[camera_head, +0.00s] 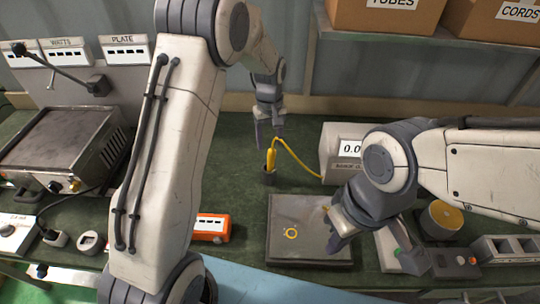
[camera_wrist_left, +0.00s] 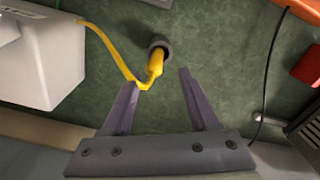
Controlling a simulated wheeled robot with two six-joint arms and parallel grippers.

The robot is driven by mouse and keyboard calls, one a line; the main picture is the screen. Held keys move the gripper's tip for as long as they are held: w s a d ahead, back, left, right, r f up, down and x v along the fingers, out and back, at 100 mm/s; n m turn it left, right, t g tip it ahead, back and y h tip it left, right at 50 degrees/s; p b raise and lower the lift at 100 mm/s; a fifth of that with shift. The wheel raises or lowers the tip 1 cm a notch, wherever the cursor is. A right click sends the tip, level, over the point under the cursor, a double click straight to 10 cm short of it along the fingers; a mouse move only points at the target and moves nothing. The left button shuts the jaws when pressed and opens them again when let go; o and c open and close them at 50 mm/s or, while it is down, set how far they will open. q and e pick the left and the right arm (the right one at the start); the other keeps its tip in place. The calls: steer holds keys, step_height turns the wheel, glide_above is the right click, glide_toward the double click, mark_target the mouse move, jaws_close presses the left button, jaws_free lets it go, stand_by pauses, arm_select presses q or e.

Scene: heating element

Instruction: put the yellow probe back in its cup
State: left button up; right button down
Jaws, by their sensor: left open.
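The yellow probe (camera_head: 271,157) stands with its lower end in the small dark cup (camera_head: 270,179), its cable running to the white meter box (camera_head: 338,150). In the left wrist view the probe (camera_wrist_left: 155,64) comes out of the cup (camera_wrist_left: 161,44) at a slight tilt. How deep it sits is hidden. My left gripper (camera_head: 269,133) is just above the probe, and in its wrist view the jaws (camera_wrist_left: 157,80) are apart with nothing clamped between them. My right gripper (camera_head: 336,232) is low over the grey plate (camera_head: 283,250); its jaw gap is unclear.
A yellow ring (camera_head: 290,233) lies on the plate. An orange box (camera_head: 211,228) stands to the left of the plate. A metal hot-plate unit (camera_head: 68,145) is at the left. A yellow-topped round pot (camera_head: 441,218) is at the right. Cardboard boxes (camera_head: 385,15) sit on the shelf above.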

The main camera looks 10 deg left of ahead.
arm_select(q)
steer(key=s+d+r+m, duration=0.6)
steer(key=s+d+r, duration=0.35)
steer(key=s, duration=0.25)
steer(key=s+m+h, duration=0.1)
steer(key=s+m, duration=0.7)
steer(key=s, duration=1.2)
steer(key=shift+d+r, duration=0.3)
steer(key=shift+r, duration=0.1)
